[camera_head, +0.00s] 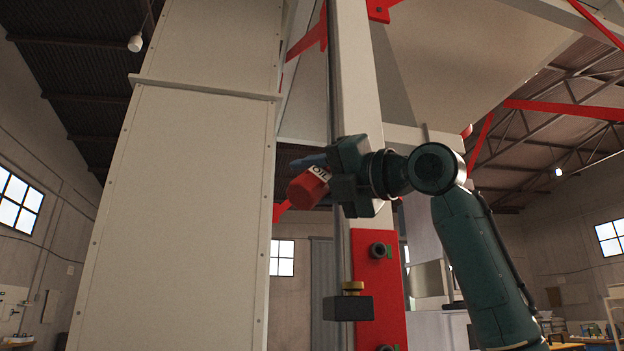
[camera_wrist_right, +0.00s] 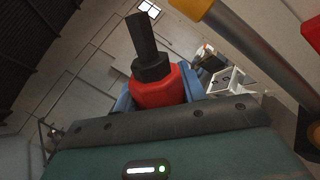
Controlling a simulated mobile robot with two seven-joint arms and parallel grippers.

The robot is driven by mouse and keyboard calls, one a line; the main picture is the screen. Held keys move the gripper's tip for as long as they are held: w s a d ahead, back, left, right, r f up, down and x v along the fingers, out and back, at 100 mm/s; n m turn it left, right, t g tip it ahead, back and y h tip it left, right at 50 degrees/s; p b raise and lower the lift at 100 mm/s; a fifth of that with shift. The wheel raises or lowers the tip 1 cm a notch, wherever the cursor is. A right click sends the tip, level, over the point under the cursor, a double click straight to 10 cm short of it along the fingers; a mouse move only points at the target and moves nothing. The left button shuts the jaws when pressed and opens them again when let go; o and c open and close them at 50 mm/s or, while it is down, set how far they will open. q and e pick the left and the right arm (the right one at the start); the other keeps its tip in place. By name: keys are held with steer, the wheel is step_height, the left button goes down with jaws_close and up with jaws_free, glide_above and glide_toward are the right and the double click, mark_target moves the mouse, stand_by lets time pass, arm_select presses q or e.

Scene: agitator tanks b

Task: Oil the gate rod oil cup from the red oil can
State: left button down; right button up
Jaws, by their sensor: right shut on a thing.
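My right gripper (camera_head: 312,160) is shut on the red oil can (camera_head: 308,188), which has a white OIL label and is tilted in the head view. The can's red body (camera_wrist_right: 160,87) and black spout (camera_wrist_right: 143,38) also show in the right wrist view, where the spout points up and away from the gripper. The gate rod (camera_head: 335,100) runs vertically behind the gripper. A brass-topped oil cup (camera_head: 352,287) sits on a dark block (camera_head: 348,308) on the rod, below the can and apart from it. My left gripper is out of view.
A red plate (camera_head: 378,270) with dark round fittings stands just right of the rod. A large pale tank panel (camera_head: 180,200) fills the left. In the right wrist view a grey bar (camera_wrist_right: 255,50) and a yellow part (camera_wrist_right: 190,8) lie right of the spout.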

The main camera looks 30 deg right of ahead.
steer(key=shift+a+n, duration=0.1)
steer(key=shift+n, duration=0.4)
steer(key=n, duration=0.2)
steer(key=n+g, duration=0.1)
steer(key=n, duration=0.1)
steer(key=shift+n+g, duration=0.3)
steer(key=shift+n+y, duration=0.3)
steer(key=shift+n, duration=0.1)
steer(key=shift+f+n, duration=0.1)
steer(key=shift+n, duration=0.3)
steer(key=shift+s, duration=0.1)
